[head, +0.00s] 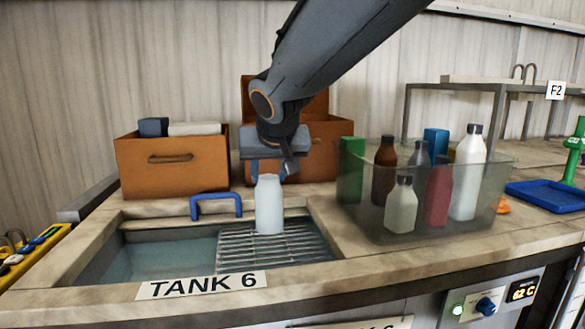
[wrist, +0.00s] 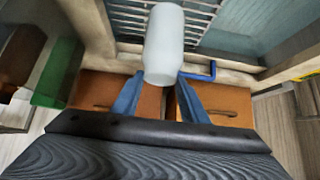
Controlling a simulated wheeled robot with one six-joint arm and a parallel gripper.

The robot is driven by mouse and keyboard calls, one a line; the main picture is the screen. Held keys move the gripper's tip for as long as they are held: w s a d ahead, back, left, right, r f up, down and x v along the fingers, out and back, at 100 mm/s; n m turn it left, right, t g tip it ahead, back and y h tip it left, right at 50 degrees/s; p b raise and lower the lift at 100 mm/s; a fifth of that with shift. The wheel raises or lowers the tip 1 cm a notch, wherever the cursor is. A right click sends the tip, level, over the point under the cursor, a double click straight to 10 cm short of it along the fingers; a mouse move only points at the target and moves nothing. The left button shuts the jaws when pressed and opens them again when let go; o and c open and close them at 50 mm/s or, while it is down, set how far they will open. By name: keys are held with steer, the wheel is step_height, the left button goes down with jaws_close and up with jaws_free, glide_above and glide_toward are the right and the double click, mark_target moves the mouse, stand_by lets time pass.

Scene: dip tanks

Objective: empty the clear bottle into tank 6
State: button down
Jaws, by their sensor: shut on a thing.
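A pale, whitish translucent bottle (head: 269,207), apparently the clear bottle, hangs upright below my gripper (head: 270,172). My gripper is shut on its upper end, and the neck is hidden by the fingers. The bottle is over the wire rack at the right part of tank 6 (head: 160,252); I cannot tell whether its base touches the rack. In the wrist view the bottle (wrist: 164,42) sticks out past the blue fingers (wrist: 160,85) over the rack. The tank's left part shows open liquid. Its label (head: 203,284) is on the front rim.
A blue handle (head: 216,204) stands at the tank's back edge. Behind are two orange boxes (head: 173,178) (head: 325,160). A clear bin (head: 350,215) holding several bottles stands close on the right, with a control panel (head: 490,304) below. A blue tray (head: 545,195) lies far right.

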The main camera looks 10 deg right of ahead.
mark_target(272, 184)
steer(key=shift+w+d+f+g+h+p, duration=0.25)
steer(key=shift+f+g+h+p, duration=0.25)
steer(key=shift+f+p, duration=0.3)
steer(key=shift+w+d+f+g+h+p, duration=0.1)
steer(key=shift+w+f+g+h+p, duration=0.1)
steer(key=shift+f+g+h+p, duration=0.45)
steer(key=shift+f+y, duration=0.1)
steer(key=shift+y, duration=0.15)
